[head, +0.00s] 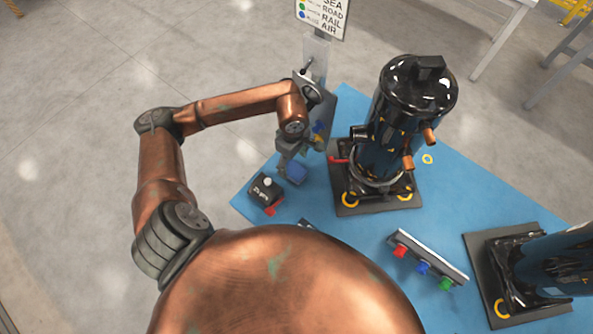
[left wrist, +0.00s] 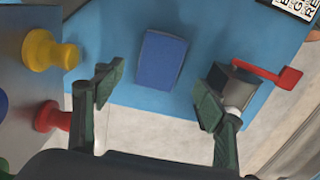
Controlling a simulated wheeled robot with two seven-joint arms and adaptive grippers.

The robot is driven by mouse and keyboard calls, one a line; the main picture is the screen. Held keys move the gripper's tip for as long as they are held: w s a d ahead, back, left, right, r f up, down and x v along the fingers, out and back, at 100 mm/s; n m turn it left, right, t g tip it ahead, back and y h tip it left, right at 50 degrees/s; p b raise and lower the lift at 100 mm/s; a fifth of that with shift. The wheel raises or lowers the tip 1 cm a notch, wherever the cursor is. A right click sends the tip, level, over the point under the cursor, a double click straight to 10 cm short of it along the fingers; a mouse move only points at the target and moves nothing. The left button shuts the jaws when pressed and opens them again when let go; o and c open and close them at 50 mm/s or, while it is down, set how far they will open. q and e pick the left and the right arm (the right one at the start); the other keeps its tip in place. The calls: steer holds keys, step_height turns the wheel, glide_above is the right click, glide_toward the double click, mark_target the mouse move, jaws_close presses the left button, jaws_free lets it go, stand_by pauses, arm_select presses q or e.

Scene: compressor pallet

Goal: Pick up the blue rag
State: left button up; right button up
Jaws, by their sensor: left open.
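In the left wrist view the rag (left wrist: 161,60) lies flat and whole ahead of my left gripper (left wrist: 158,95). The two green fingers are wide apart, one towards each side of the rag, with nothing between them. I cannot tell the exact height of the fingertips above the rag. My right gripper is not in view.
A dark box with a red lever (head: 264,190) stands beside the rag; its lever (left wrist: 282,78) is near the right finger. A grey panel with yellow (left wrist: 45,50) and red knobs (left wrist: 48,117) is on the left. A tall black compressor (head: 400,120) stands right.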

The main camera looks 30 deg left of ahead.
mark_target(294, 170)
arm_select(q)
step_height(294, 170, down, 5)
steer(key=shift+d+f+b, duration=0.15)
steer(key=shift+f+b, duration=0.05)
steer(key=shift+b, duration=0.25)
steer(key=c, duration=1.1)
